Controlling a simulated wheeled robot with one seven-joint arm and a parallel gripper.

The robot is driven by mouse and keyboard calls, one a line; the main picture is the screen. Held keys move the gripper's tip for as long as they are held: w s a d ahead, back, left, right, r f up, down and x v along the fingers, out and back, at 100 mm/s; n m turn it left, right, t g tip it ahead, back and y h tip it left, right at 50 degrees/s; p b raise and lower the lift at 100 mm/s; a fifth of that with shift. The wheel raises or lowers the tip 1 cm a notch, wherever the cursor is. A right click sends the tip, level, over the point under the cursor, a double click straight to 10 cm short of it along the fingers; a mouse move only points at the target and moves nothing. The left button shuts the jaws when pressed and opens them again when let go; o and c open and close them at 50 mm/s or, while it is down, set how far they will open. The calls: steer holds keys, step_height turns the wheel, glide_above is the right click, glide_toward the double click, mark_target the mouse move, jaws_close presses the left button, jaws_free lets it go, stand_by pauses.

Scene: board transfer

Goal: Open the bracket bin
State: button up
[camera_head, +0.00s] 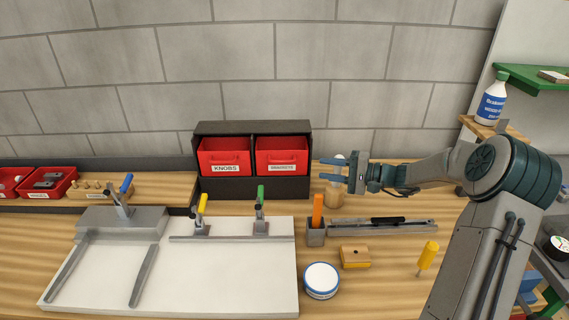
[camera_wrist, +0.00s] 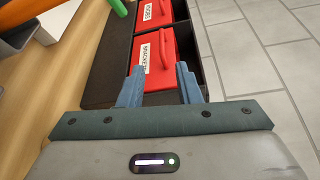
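The bracket bin (camera_head: 282,158) is a red bin with a white label, in the right bay of a black cabinet (camera_head: 254,188). Its label is too small to read fully in the head view, but reads as brackets in the wrist view (camera_wrist: 157,62). My gripper (camera_head: 322,169) is to the right of the cabinet, its fingers pointing left. In the wrist view my gripper (camera_wrist: 160,70) is open and empty, with the bracket bin just beyond the fingertips. No contact shows. The red knobs bin (camera_head: 225,160) sits in the left bay.
A white board (camera_head: 200,270) with toggle clamps lies in front of the cabinet. A block wall is behind.

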mark_target(284, 162)
steer(key=p+x, duration=0.1)
steer(key=x, duration=0.3)
steer(key=p+x, duration=0.1)
steer(key=x, duration=0.3)
steer(key=p+x, duration=0.1)
steer(key=x, duration=0.3)
steer(key=shift+w+r+p, duration=0.1)
steer(key=shift+w+p, duration=0.25)
steer(key=shift+x, duration=0.75)
jaws_close()
